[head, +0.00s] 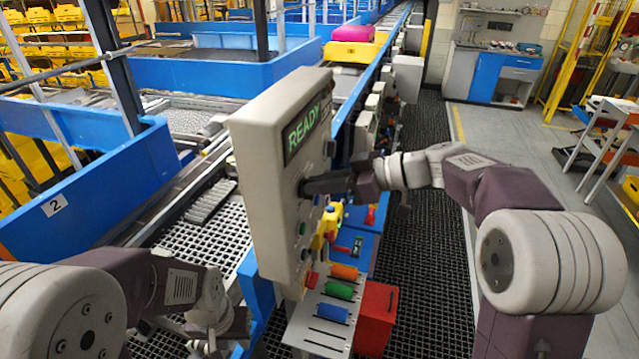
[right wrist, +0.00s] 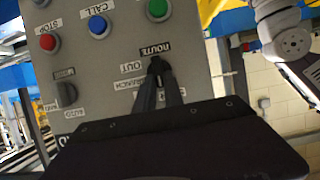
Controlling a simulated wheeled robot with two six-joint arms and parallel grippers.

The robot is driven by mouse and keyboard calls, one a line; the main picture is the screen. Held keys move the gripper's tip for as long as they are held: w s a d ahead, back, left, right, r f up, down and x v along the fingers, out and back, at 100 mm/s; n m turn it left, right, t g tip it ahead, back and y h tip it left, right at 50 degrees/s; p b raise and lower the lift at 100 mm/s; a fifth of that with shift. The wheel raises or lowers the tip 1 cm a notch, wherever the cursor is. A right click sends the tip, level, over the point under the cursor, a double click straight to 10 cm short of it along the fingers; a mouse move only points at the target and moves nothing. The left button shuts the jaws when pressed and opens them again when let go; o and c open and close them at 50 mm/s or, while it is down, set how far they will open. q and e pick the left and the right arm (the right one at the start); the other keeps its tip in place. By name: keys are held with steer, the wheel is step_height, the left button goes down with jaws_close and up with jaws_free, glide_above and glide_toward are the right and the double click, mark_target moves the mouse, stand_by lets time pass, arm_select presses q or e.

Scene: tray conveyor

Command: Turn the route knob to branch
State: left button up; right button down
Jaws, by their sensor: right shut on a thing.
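The control panel (head: 262,150) is a pale upright box with a green READY display (head: 308,127). My right gripper (head: 303,187) reaches its face from the right. In the right wrist view the two dark fingertips (right wrist: 158,70) are shut on the route knob, under the label ROUTE (right wrist: 156,49), which appears upside down. The fingers hide almost all of the knob, so I cannot tell where it points. The labels OUT (right wrist: 131,68) and BRANCH (right wrist: 128,84) are beside the fingers. My left gripper (head: 206,343) hangs low at the bottom left, away from the panel; its jaws are unclear.
Red STOP (right wrist: 48,43), blue CALL (right wrist: 97,26) and green (right wrist: 158,9) buttons and another dark knob (right wrist: 66,94) are near the right fingers. A shelf with coloured cylinders (head: 338,291) and a red box (head: 377,318) stand below the panel. A conveyor carries a yellow tray (head: 350,53) behind.

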steer(key=shift+w+d+f+m+g+y+p, duration=0.15)
steer(key=shift+w+m+g+y+p, duration=0.5)
steer(key=shift+m, duration=1.25)
steer(key=shift+d+f+m+g+y+p, duration=0.1)
steer(key=shift+f+m+g+y+p, duration=0.2)
steer(key=shift+m+g+y, duration=1.15)
steer(key=shift+w+d+f+m+g+y+p, duration=0.15)
steer(key=shift+w+m+g+p, duration=0.35)
steer(key=shift+m, duration=1.85)
steer(key=shift+s+f, duration=0.1)
steer(key=shift+s, duration=0.05)
steer(key=c, duration=1.4)
jaws_free()
steer(key=shift+f, duration=0.1)
steer(key=shift+c, duration=0.2)
